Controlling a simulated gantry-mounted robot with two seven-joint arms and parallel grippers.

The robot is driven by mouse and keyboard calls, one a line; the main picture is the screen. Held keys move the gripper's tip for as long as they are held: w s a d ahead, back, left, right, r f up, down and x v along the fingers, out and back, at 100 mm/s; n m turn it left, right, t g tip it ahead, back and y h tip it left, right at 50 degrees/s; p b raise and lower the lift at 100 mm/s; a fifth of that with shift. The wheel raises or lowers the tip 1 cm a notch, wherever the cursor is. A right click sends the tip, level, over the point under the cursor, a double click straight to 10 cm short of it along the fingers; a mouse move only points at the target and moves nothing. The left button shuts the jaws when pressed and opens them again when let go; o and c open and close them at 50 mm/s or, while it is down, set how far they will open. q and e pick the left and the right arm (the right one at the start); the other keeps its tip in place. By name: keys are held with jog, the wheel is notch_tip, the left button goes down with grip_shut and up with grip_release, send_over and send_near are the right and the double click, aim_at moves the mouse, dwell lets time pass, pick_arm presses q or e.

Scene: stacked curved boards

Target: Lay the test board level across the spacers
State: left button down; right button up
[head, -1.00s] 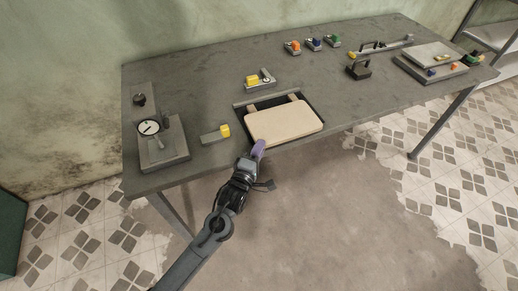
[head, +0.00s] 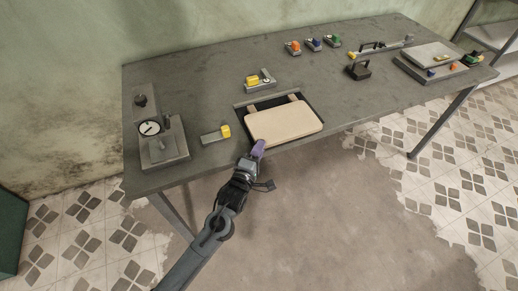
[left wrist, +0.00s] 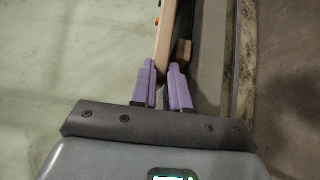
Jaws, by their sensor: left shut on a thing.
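The test board (head: 285,123), a pale tan panel with rounded corners, is over a dark rectangular recess near the table's front edge. The ends of two wooden spacers show past its far edge, one at the left (head: 252,107) and one at the right (head: 294,97). My left gripper (head: 258,148) is at the board's near left corner. In the left wrist view its purple fingers (left wrist: 162,80) are shut on the edge of the board (left wrist: 166,35). A wooden block end, seemingly a spacer (left wrist: 184,50), shows beside it. The board's underside contact is hidden. My right gripper is out of view.
A dial gauge stand (head: 158,143) stands on the table's left end. A yellow-ended block (head: 217,134) lies left of the board, and a yellow block on a bracket (head: 258,80) is behind it. Several small coloured clamps and a plate stack (head: 432,60) are farther right.

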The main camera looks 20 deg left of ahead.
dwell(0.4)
pick_arm(q)
jog(key=shift+f+b, duration=0.3)
jog(key=shift+f, duration=0.3)
dwell(0.4)
jog(key=c, duration=1.2)
grip_release()
jog(key=shift+f, duration=0.15)
jog(key=shift+s+p, duration=2)
jog(key=shift+s, duration=1)
